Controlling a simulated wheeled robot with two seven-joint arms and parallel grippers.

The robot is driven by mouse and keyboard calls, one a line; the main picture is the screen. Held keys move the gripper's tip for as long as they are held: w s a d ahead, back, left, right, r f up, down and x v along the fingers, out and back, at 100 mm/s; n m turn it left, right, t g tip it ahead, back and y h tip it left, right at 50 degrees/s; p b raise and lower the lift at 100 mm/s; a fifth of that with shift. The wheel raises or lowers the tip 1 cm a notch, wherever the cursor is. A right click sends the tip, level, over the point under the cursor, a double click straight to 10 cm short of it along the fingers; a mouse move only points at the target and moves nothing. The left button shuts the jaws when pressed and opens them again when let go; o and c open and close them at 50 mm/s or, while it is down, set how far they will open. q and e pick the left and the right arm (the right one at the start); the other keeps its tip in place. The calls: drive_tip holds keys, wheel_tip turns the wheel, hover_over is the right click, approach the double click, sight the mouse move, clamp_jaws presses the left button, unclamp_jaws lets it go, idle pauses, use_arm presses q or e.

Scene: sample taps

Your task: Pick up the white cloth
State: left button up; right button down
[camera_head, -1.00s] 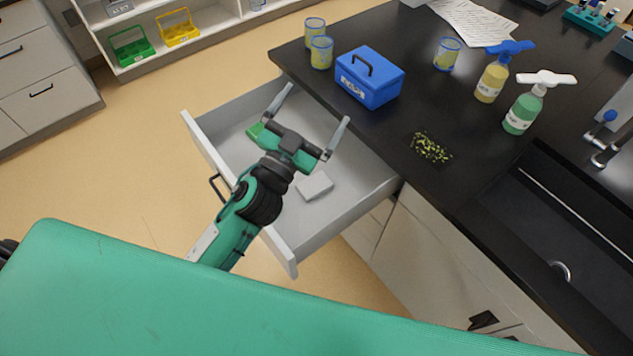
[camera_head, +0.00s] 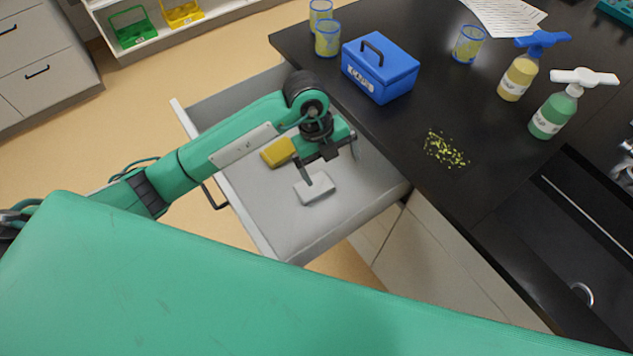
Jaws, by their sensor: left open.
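The white cloth (camera_head: 316,189) lies folded as a small flat block on the floor of the open drawer (camera_head: 283,226). My left gripper (camera_head: 333,168) is over the drawer, pointing down, with its fingers apart. One finger is right at the cloth's upper edge in the picture; the other is to the right of it. I cannot tell whether the finger touches the cloth. A yellow sponge-like block (camera_head: 278,152) lies in the drawer to the left of the gripper. My right gripper is not in view.
The black counter (camera_head: 400,135) overhangs the drawer's right side. Yellow-green crumbs (camera_head: 445,149) lie near the counter edge.

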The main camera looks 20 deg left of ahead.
use_arm(q)
drive_tip(key=w+a+n+y, duration=0.1)
drive_tip(key=w+a+y, duration=0.15)
drive_tip(key=a, duration=0.25)
hover_over(313, 181)
drive_tip(key=shift+y, duration=0.35)
drive_tip(key=f, duration=0.5)
drive_tip(key=s+f, duration=0.1)
drive_tip(key=f, duration=0.2)
drive_tip(key=shift+a+f+p, duration=0.1)
drive_tip(key=shift+f+p, duration=0.05)
drive_tip(key=shift+p, duration=0.25)
drive_tip(key=f, duration=0.1)
drive_tip(key=f+p, duration=0.1)
drive_tip(key=f, duration=0.2)
drive_tip(key=shift+d+f, duration=0.3)
drive_tip(key=shift+f+p, duration=0.3)
drive_tip(key=shift+f, duration=0.25)
drive_tip(key=c, duration=0.6)
drive_tip(key=shift+c, duration=0.5)
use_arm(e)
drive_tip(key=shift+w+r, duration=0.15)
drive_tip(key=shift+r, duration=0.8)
use_arm(q)
drive_tip(key=shift+r, duration=0.15)
